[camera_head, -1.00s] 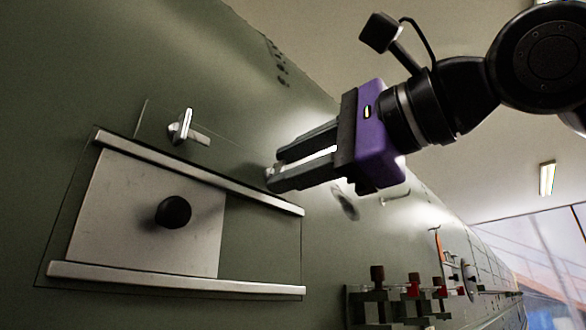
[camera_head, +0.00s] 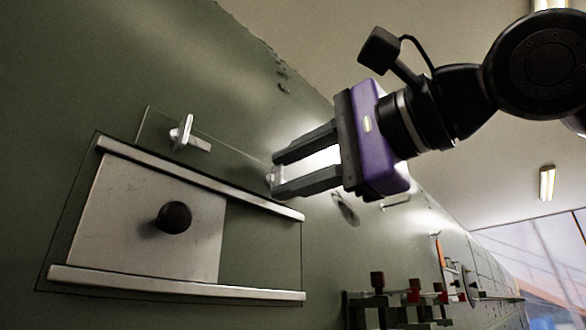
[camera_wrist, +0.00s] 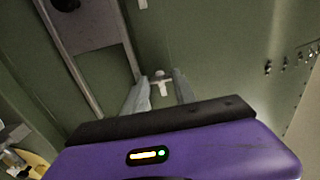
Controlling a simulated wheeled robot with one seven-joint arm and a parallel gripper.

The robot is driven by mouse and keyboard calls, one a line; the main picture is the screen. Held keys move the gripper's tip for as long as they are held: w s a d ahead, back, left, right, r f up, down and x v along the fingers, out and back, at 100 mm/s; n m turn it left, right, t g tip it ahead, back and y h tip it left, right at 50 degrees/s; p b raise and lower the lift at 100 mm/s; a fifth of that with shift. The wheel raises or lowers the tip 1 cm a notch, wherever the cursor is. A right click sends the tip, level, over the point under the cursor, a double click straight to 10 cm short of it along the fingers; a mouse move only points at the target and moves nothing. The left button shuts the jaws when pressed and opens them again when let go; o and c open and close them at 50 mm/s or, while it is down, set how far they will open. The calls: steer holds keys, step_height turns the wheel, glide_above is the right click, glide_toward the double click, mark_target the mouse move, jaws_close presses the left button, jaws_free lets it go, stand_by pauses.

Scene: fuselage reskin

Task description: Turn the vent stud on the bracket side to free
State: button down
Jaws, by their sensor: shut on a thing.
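My gripper (camera_head: 273,179) is shut on a pale vent stud (camera_head: 276,177) on the green fuselage skin, to the right of the sliding panel. In the wrist view the same stud (camera_wrist: 160,80) sits between the two fingertips, its T-shaped head spanning the gap; the fingers partly hide it. A second pale stud (camera_head: 183,132) stands above the panel's upper rail at left, apart from my gripper, its flat wing raised from the skin. A thin outlined plate edge runs between the two studs.
A light panel (camera_head: 120,220) with a black knob (camera_head: 174,217) sits between two rails, the upper rail (camera_head: 200,178) close below my fingers. Clamps with red and brown knobs (camera_head: 414,292) stand at lower right. A handle (camera_head: 395,203) lies farther along the skin.

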steer(key=c, duration=1)
jaws_free()
steer(key=b+v, duration=0.2)
steer(key=v, duration=0.6)
